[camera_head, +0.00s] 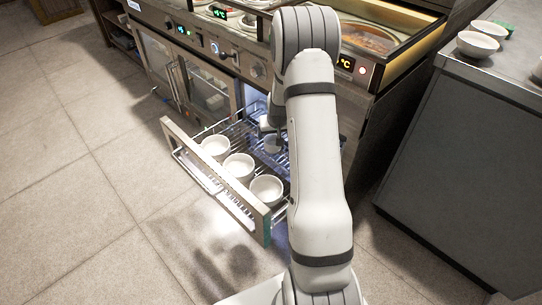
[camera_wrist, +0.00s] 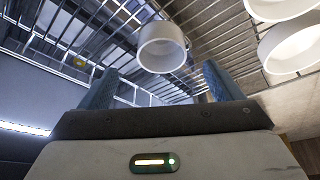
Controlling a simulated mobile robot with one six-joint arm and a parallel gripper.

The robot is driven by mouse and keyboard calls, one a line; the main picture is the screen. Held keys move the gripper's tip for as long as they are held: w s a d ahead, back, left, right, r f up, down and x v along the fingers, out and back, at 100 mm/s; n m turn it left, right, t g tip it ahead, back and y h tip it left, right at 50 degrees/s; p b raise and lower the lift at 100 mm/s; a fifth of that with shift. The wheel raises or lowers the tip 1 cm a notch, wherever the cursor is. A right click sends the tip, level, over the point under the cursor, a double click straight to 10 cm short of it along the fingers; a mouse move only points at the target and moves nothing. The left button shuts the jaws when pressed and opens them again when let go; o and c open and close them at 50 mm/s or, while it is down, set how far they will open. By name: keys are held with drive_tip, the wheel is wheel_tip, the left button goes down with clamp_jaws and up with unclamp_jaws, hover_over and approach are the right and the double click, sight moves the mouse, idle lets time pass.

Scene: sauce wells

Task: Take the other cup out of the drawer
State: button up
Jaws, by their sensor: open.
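The drawer (camera_head: 178,150) is pulled out, with a wire rack (camera_head: 231,131) inside. A small white cup (camera_head: 272,144) stands alone toward the back of the rack, partly in shadow. In the wrist view this cup (camera_wrist: 161,53) lies ahead of my gripper (camera_wrist: 160,72), roughly centred between the two blue fingers. The fingers are apart and hold nothing. In the head view my gripper (camera_head: 268,126) is low in the drawer, close to that cup and partly hidden by my arm. I cannot tell whether it touches the cup.
Three white bowls (camera_head: 238,167) stand in a row behind the drawer front; two of them show at right in the wrist view (camera_wrist: 292,46). The oven cabinet (camera_head: 205,85) rises behind the drawer. A grey counter (camera_head: 470,150) with white bowls (camera_head: 478,44) stands at right.

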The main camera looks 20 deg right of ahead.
sight(273, 144)
drive_tip(key=x, duration=0.3)
drive_tip(key=shift+s+d+f+b, duration=0.1)
drive_tip(key=shift+d+f+b, duration=0.05)
drive_tip(key=shift+f+b, duration=0.2)
drive_tip(key=x, duration=0.2)
drive_tip(key=b+x, duration=0.2)
drive_tip(key=x, duration=0.1)
drive_tip(key=shift+a+f, duration=0.2)
drive_tip(key=shift+f, duration=0.1)
drive_tip(key=shift+r, duration=0.1)
drive_tip(key=shift+c, duration=0.5)
drive_tip(key=c, duration=1)
